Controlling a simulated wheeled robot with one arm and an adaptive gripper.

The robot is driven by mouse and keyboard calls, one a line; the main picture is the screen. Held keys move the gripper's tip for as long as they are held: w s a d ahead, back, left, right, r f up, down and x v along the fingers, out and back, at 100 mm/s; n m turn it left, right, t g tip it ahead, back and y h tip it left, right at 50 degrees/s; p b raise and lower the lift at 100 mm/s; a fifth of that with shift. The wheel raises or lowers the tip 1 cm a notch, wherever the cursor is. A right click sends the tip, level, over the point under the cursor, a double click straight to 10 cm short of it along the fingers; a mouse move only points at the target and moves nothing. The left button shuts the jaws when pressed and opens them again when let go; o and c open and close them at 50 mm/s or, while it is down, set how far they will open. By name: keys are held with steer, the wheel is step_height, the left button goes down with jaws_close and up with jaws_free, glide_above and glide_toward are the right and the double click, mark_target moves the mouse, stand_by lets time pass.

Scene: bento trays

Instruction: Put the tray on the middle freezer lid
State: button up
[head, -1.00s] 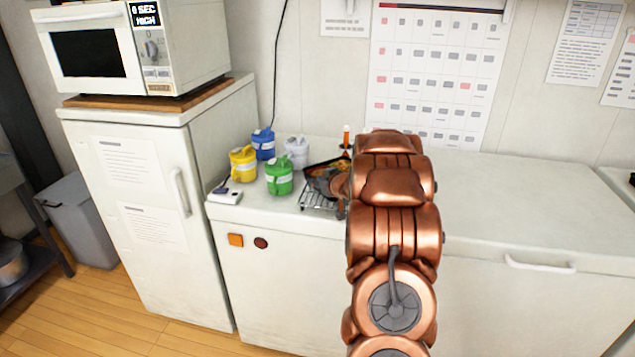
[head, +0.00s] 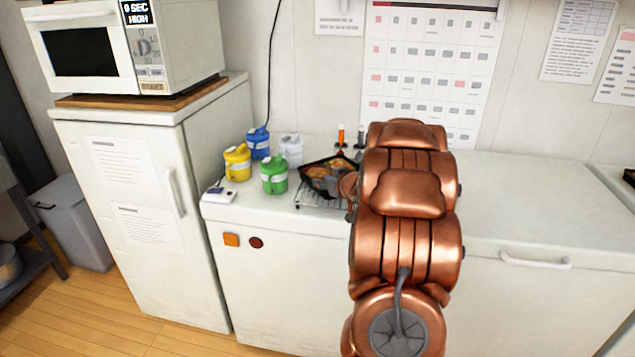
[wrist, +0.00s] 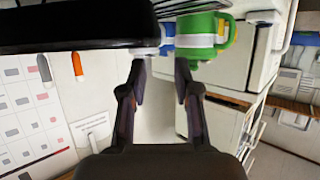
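The black tray (head: 318,164) with food in it stands on a wire rack (head: 312,199) on the white counter-high top, left of my arm in the head view. In the wrist view the tray (wrist: 70,30) is a large dark shape at the upper left, beside the fingers. My gripper (wrist: 160,72) is open, with nothing between its fingers. In the head view my arm hides most of the gripper, which is at the tray's right side; contact cannot be told. A white freezer lid (head: 520,200) stretches right of my arm, with a handle (head: 535,261) below it.
Yellow (head: 237,164), blue (head: 259,144), green (head: 274,175) and white (head: 291,150) jugs stand left of the tray. Orange-topped (head: 341,138) and dark bottles stand behind it. A fridge (head: 130,210) with a microwave is at left. The right lid is clear.

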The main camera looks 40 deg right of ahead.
steer(key=shift+v, duration=2.6)
steer(key=shift+w+r, duration=0.1)
steer(key=s+a+g, duration=0.3)
steer(key=s+a, duration=0.3)
steer(key=a, duration=0.3)
steer(key=s+a+f+g, duration=0.1)
steer(key=s+a+g, duration=0.3)
steer(key=a, duration=0.6)
steer(key=s+a+g, duration=0.4)
steer(key=s+a, duration=0.5)
steer(key=a, duration=0.1)
steer(key=shift+a+f, duration=0.2)
steer(key=shift+o, duration=0.2)
steer(key=s+a+n+g+y, duration=0.2)
steer(key=s+a+g, duration=0.2)
steer(key=s+a, duration=0.8)
steer(key=shift+s+f+y, duration=0.35)
steer(key=shift+s+y, duration=0.05)
steer(key=shift+s, duration=0.35)
steer(key=shift+s+a, duration=0.2)
